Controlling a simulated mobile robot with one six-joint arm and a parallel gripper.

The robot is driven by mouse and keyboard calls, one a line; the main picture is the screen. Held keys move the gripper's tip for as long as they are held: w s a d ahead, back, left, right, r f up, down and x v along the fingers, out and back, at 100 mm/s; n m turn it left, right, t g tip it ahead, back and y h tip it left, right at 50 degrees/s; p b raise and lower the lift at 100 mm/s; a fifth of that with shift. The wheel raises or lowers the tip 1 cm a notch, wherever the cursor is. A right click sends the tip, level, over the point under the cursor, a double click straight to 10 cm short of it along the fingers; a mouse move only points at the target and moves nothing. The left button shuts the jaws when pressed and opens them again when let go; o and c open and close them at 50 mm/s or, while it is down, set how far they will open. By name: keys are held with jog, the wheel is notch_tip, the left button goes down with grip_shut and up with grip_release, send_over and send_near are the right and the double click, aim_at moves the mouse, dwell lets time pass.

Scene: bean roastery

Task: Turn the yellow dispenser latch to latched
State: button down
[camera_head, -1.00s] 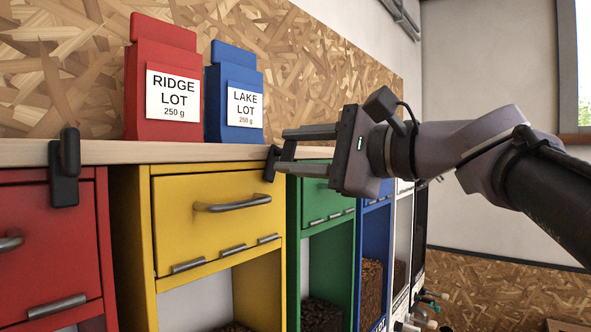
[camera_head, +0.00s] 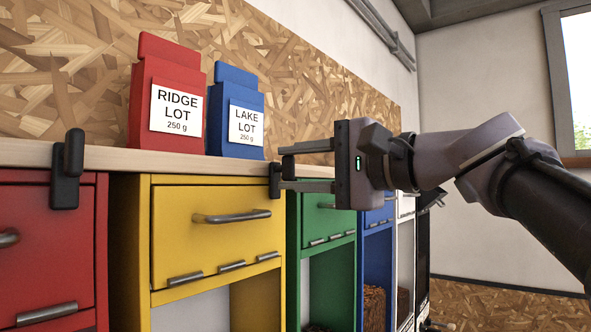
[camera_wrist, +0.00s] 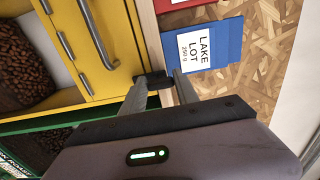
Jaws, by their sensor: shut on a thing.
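The yellow dispenser (camera_head: 215,240) has a closed flap with a grey bar handle. Its latch (camera_head: 275,181) is a small black piece at the upper right corner, at the edge of the wooden counter. My gripper (camera_head: 284,169) comes from the right and is shut on this latch, one finger above and one below. In the wrist view the black latch (camera_wrist: 153,80) sits between the two fingertips (camera_wrist: 163,82). The fingers partly cover it. It looks about upright in the head view; I cannot tell whether it is fully latched.
A red RIDGE LOT bag (camera_head: 168,95) and a blue LAKE LOT bag (camera_head: 236,112) stand on the counter (camera_head: 110,158) above. The red dispenser (camera_head: 45,245) with its own black latch (camera_head: 66,170) is at left. The green dispenser (camera_head: 325,215) is just right.

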jog(key=c, duration=0.9)
grip_release()
jog(key=shift+d, duration=0.1)
jog(key=b+v, duration=0.3)
jog(key=v, duration=1.4)
jog(key=shift+s, duration=0.2)
